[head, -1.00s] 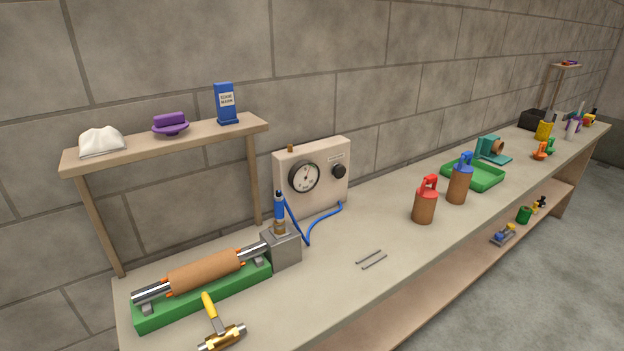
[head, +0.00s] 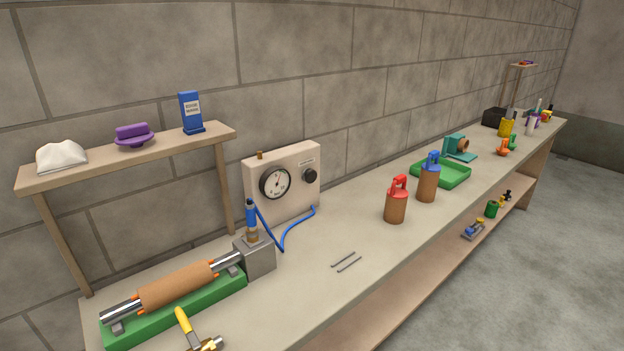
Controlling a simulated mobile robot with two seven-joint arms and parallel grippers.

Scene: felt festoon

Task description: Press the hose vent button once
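A beige control box (head: 284,184) stands on the bench against the wall. It has a round dial gauge (head: 275,183), a black knob (head: 310,176) and a small brown-gold stub (head: 260,155) on its top edge. A blue hose (head: 284,246) runs from the box to a blue and brass fitting (head: 252,220) standing upright on a grey block (head: 256,258). I cannot tell from here which part is the hose vent button. Neither of my grippers shows in the head view.
Two thin rods (head: 346,262) lie mid-bench. Red-topped (head: 396,204) and blue-topped (head: 429,182) canisters and a green tray (head: 440,172) stand to the right.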

